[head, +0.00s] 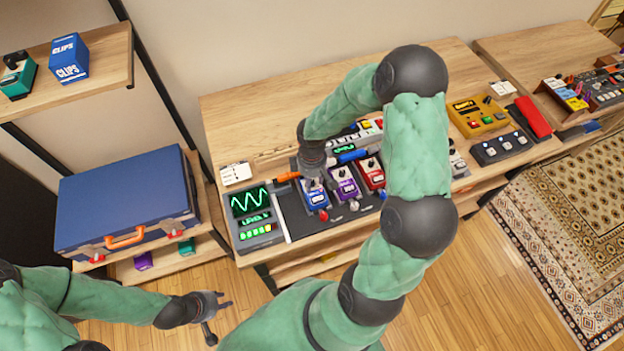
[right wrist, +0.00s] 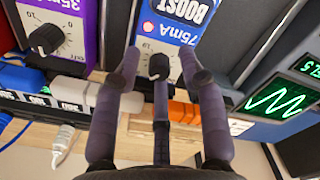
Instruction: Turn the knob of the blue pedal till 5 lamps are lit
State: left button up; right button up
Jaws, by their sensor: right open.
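The blue pedal (head: 317,199) stands on a dark board on the desk, left of a purple pedal. In the right wrist view the blue pedal (right wrist: 172,32) reads "BOOST" and has a black knob (right wrist: 158,66) over a printed scale. My right gripper (head: 312,181) is open at the blue pedal's back end. In its wrist view my right gripper's fingers (right wrist: 160,85) are spread around the knob; contact is unclear. The meter unit (head: 256,212) shows a green wave, the word "LEVEL" and a row of several green and yellow lamps. My left gripper (head: 213,312) is open and empty over the floor.
The purple pedal (head: 345,182) and red pedal (head: 371,173) stand close to the right. An orange plug (head: 287,176) lies behind the blue pedal. A blue case (head: 125,205) sits on a left shelf. My right arm hides part of the desk.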

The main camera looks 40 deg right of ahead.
aim_at(312, 182)
jog(key=shift+r, duration=3.9)
